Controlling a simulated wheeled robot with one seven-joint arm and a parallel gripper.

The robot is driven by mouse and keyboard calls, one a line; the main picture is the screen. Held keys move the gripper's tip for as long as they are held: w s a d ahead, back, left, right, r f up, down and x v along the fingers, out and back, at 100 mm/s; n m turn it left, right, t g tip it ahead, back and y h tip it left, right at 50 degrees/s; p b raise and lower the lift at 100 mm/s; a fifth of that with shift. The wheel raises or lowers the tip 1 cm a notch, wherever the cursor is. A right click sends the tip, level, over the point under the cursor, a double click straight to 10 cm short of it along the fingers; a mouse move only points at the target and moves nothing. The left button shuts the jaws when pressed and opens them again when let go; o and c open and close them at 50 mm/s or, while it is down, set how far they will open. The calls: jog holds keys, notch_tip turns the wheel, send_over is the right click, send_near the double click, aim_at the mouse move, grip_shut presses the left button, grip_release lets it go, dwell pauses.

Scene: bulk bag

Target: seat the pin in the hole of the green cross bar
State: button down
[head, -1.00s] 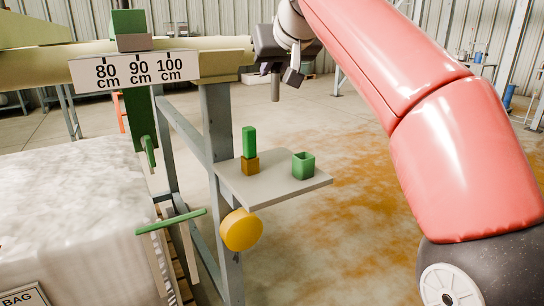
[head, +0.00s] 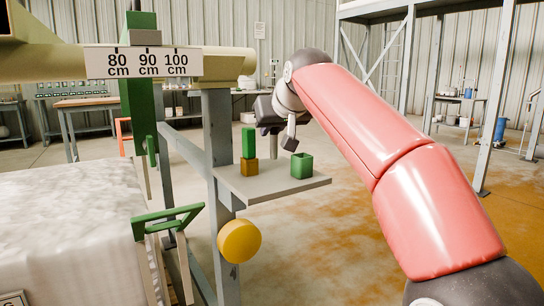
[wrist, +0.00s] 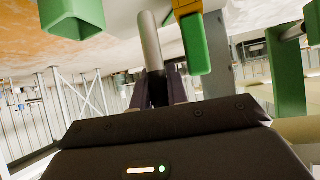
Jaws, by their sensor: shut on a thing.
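A grey round pin (wrist: 150,40) stands out from the fingers of my gripper (wrist: 160,92) in the wrist view, and the fingers are shut on it. A green bar (head: 168,218) lies by the top edge of the white bag at the left, well apart from my gripper. I cannot tell whether it is the cross bar, and I see no hole in it.
A grey shelf (head: 272,186) carries a green open cup (head: 302,166) and a green piece on an ochre block (head: 249,167). A yellow disc (head: 239,241) sits below. A beam with a scale sign (head: 137,62) and a green upright (head: 138,108) stand left.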

aim_at(275, 142)
notch_tip(275, 142, down, 4)
jog(key=b, duration=0.3)
jog(key=shift+f+b, duration=0.1)
jog(key=shift+b, duration=0.3)
jog(key=c, duration=1.4)
grip_release()
jog(key=shift+o, duration=0.2)
